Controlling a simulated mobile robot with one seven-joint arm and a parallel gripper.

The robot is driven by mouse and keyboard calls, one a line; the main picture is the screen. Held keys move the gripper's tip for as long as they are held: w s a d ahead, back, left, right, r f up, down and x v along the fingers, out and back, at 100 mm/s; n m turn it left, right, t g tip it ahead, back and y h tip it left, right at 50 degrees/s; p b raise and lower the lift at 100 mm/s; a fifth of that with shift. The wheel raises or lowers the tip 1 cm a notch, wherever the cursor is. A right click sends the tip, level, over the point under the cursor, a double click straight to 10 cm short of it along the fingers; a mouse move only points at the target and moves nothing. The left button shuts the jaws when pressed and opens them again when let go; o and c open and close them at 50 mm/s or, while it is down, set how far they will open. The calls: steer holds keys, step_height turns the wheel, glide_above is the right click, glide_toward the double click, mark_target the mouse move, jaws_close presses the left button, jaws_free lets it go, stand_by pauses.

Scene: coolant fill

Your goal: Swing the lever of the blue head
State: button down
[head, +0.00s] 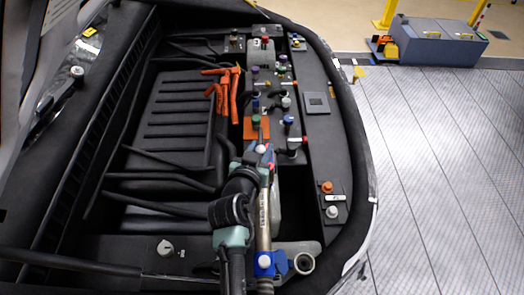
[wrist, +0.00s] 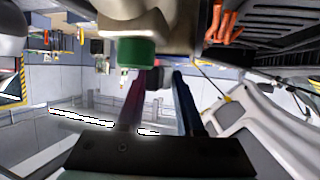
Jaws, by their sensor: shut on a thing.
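In the head view a blue head (head: 265,263) with a pale round top sits at the lower end of a tan bar (head: 264,215), low in the bay. It lies beside an open round neck (head: 304,263). My gripper (head: 265,158) is above it in the picture, near the bar's upper end; my arm partly covers the fingertips. In the wrist view my gripper (wrist: 158,84) has a magenta and a blue finger. They are shut on a small dark piece (wrist: 156,77), which seems to be the lever. Its link to the head is hidden.
A green cap (wrist: 137,53) is close to the fingertips in the wrist view. Several coloured caps and small levers line the right side of the bay, including a blue cap (head: 288,121). Orange cables (head: 225,88) lie to the left.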

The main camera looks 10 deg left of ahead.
steer(key=shift+s+f, duration=0.1)
steer(key=shift+f, duration=0.15)
steer(key=c, duration=0.9)
jaws_free()
steer(key=shift+c, duration=0.2)
steer(key=o, duration=0.4)
steer(key=shift+a, duration=0.1)
steer(key=shift+c, duration=0.2)
steer(key=shift+r, duration=0.1)
steer(key=shift+r, duration=0.1)
steer(key=b+v, duration=0.2)
steer(key=v, duration=1)
steer(key=shift+s+r, duration=0.15)
steer(key=shift+s, duration=0.15)
